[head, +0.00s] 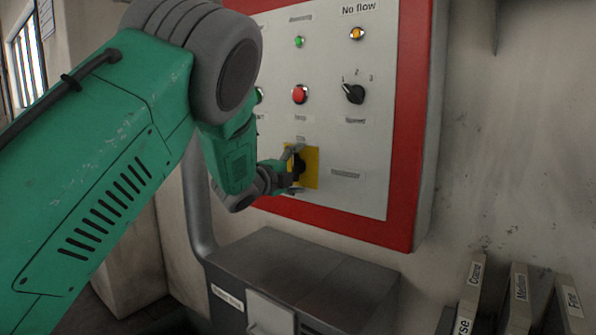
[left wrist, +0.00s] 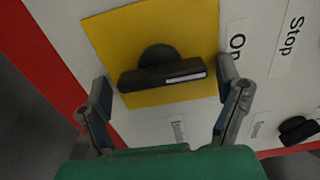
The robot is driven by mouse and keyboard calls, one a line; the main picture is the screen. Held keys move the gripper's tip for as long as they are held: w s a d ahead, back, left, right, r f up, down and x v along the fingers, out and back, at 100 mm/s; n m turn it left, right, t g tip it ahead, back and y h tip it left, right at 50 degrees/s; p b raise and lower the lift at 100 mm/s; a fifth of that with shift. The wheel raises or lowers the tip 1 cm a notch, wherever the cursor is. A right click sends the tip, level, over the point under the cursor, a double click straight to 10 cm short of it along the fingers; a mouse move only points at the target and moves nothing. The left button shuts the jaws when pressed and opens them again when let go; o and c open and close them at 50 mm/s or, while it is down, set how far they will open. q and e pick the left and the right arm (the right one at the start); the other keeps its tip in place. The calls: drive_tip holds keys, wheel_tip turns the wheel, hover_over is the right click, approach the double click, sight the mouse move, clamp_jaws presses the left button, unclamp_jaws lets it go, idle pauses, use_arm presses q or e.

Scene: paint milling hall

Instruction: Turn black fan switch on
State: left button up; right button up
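The black switch (head: 300,168) sits on a yellow plate (head: 313,158) low on the grey control panel. My left gripper (head: 296,170) is open at the plate. In the left wrist view its fingers (left wrist: 164,82) stand on either side of the handle, one beyond each end; whether they touch it I cannot tell. A label reading "On" (left wrist: 237,42) lies right of the plate. My right gripper is not in view.
Above are a red button (head: 300,94), a three-position black knob (head: 354,93) and an amber lamp (head: 357,33). A dark metal box (head: 330,265) stands below the panel. Labelled binders (head: 520,300) stand at lower right.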

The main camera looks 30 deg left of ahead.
use_arm(q)
drive_tip(key=s+a, duration=0.1)
drive_tip(key=s, duration=1.1)
drive_tip(key=shift+f, duration=0.1)
drive_tip(key=s+d+f+n+g+y, duration=0.1)
drive_tip(key=s+d+f+n+g, duration=0.2)
drive_tip(key=f, duration=0.8)
drive_tip(key=s+d+f+n+g, duration=0.1)
drive_tip(key=s+f+n+g, duration=0.25)
drive_tip(key=f, duration=0.65)
drive_tip(key=s+d+f+n+g+y, duration=0.15)
drive_tip(key=s+f+n, duration=0.25)
drive_tip(key=f, duration=0.7)
drive_tip(key=s+d+f+n+g, duration=0.2)
drive_tip(key=s+f, duration=0.3)
drive_tip(key=s, duration=0.4)
drive_tip(key=s+d+f+n+g, duration=0.3)
drive_tip(key=s+d+f+g, duration=0.1)
drive_tip(key=s, duration=0.5)
drive_tip(key=s+d+f+n+g, duration=0.3)
drive_tip(key=s+f, duration=0.3)
drive_tip(key=s, duration=0.3)
drive_tip(key=shift+d+f+h, duration=0.25)
drive_tip(key=shift+h, duration=0.2)
